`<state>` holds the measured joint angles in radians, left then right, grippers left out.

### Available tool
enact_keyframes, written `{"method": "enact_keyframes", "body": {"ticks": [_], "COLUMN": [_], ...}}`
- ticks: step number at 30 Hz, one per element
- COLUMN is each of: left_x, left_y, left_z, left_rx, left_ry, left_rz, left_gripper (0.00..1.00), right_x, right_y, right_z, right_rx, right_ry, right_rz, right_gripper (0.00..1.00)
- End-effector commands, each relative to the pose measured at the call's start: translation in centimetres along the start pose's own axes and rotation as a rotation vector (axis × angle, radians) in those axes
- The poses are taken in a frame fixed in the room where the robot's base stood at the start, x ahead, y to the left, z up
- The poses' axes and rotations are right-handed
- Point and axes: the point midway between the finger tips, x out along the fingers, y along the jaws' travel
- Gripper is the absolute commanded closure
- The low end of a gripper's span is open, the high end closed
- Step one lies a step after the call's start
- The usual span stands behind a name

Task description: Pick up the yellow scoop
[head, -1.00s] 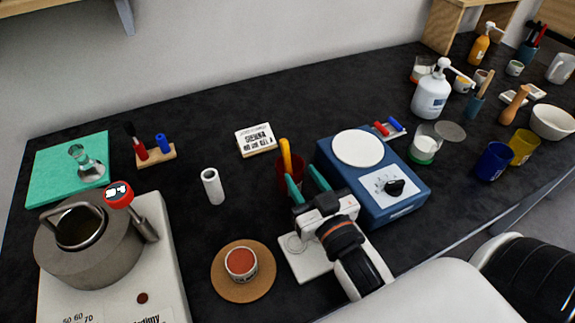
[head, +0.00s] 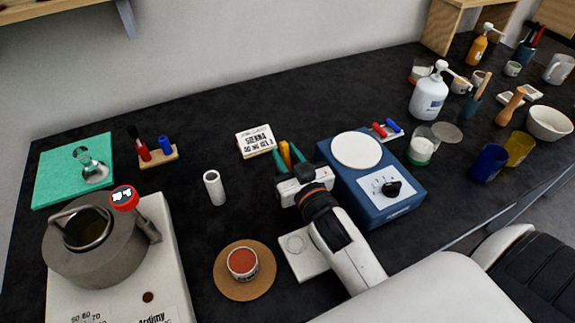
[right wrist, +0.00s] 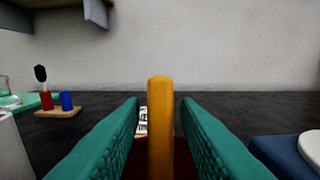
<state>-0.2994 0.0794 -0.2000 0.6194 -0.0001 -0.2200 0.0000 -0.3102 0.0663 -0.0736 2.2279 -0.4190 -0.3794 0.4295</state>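The yellow scoop (head: 286,155) stands upright, and only its handle shows. In the right wrist view the handle (right wrist: 160,125) rises between the two green fingers, with a gap on each side. My right gripper (head: 288,152) is open around the handle, its fingers pointing away from me. The dark red cup (right wrist: 180,154) around the scoop's lower part is mostly hidden by the gripper, and the scoop's lower end is hidden. My left gripper is not in view.
A blue device (head: 400,208) with a white round plate stands close to the right of the gripper. A white tube (head: 214,188) stands to the left, and a lettered block (head: 255,141) lies behind. A red-filled jar (head: 242,264) sits on a cork mat (head: 229,291) nearer me.

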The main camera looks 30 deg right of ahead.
Motion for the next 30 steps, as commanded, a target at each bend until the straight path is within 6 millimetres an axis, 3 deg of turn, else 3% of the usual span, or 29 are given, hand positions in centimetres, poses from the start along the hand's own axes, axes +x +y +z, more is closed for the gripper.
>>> {"method": "enact_keyframes", "body": {"ticks": [1, 5, 15, 30], "left_x": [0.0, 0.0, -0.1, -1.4], "left_y": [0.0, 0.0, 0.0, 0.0], "left_z": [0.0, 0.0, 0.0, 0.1], "left_rx": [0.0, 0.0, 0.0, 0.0], "left_ry": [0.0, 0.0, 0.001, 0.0], "left_rz": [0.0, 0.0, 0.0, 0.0], "left_gripper": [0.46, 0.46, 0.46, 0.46], "right_x": [0.0, 0.0, 0.0, 0.0], "right_y": [0.0, 0.0, 0.0, 0.0], "right_z": [0.0, 0.0, 0.5, 9.2], "right_rx": [0.0, 0.0, 0.0, 0.0], "right_ry": [0.0, 0.0, -0.002, -0.005], "right_rz": [0.0, 0.0, 0.0, 0.0], "right_gripper": [0.8, 1.0, 1.0, 1.0]}}
